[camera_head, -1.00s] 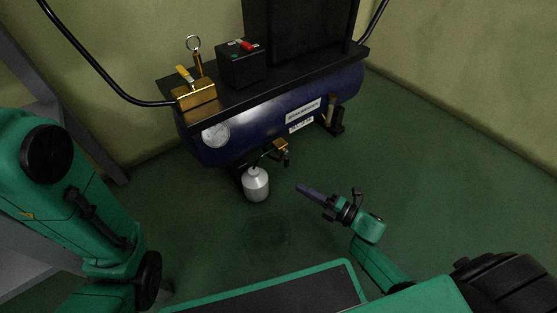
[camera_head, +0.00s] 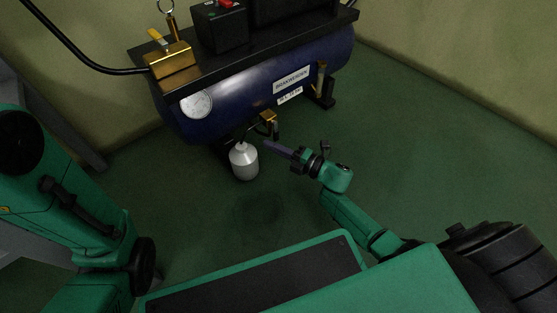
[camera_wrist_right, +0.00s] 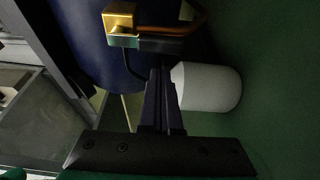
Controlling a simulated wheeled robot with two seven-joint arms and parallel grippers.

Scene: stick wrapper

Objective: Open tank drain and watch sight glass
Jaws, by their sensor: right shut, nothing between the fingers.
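The blue tank (camera_head: 240,95) lies under a black top plate, with a round gauge (camera_head: 197,104) on its left end. Under it is a brass drain fitting (camera_head: 268,117), which also shows at the top of the right wrist view (camera_wrist_right: 120,22). A grey-white bottle (camera_head: 244,163) stands on the floor below; it is right of the fingers in the wrist view (camera_wrist_right: 208,88). My right gripper (camera_head: 270,146) is shut and empty, its fingertips just below the fitting and close to the bottle. Contact cannot be told. My left gripper is out of view; only its arm shows. No sight glass is clearly identifiable.
A black box with a red switch (camera_head: 220,25) and a brass block with a yellow lever (camera_head: 169,60) sit on the top plate (camera_head: 285,45). A black hose (camera_head: 70,50) runs to the brass block. The green floor (camera_head: 420,140) to the right is clear.

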